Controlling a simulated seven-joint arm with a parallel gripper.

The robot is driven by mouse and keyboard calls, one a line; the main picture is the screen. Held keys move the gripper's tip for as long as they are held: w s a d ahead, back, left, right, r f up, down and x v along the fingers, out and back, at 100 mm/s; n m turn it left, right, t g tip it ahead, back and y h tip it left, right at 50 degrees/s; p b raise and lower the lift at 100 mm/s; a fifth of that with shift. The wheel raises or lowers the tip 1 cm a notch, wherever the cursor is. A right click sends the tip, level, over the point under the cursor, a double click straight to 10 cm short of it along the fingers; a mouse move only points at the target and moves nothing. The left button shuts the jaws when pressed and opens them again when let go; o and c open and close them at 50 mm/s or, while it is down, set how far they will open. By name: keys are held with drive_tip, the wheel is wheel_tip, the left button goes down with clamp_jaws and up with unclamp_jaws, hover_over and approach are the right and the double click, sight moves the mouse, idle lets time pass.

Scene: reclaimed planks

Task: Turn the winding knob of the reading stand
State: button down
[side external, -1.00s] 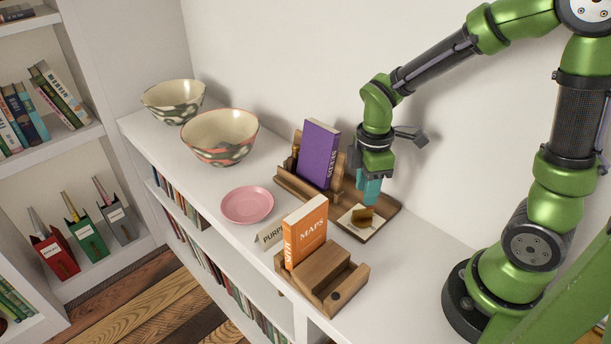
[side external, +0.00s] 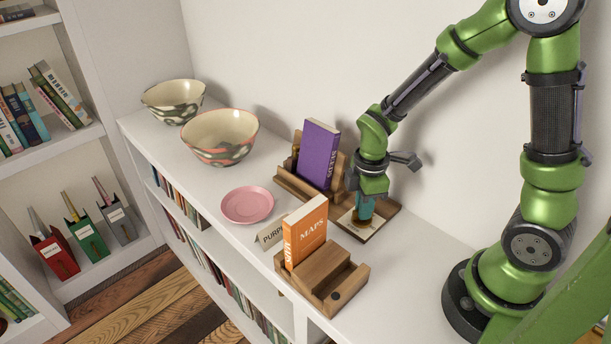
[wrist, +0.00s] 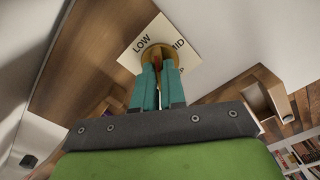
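The reading stand (side external: 286,184) is a wooden stand holding an upright purple book (side external: 318,155). At its right end is a pale dial plate (side external: 344,222), which reads LOW and MID in the wrist view (wrist: 137,45). The round golden-brown winding knob (wrist: 156,52) sits on that plate, partly hidden by my fingers. My gripper (side external: 361,217) points straight down over the knob. In the wrist view its teal fingertips (wrist: 160,68) overlap the knob with a narrow gap between them. I cannot tell whether they grip it.
A second wooden stand (side external: 335,272) with an orange MAPS book (side external: 306,232) stands in front, beside a name card (side external: 270,236). A pink plate (side external: 247,205) and two patterned bowls (side external: 220,152) lie left. The white wall is close behind; the shelf top right of the stands is mostly clear.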

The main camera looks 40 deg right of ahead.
idle(0.4)
drive_tip(key=m, duration=1)
drive_tip(key=shift+m, duration=0.4)
idle(0.5)
drive_tip(key=c, duration=1.2)
unclamp_jaws()
drive_tip(key=shift+r, duration=0.1)
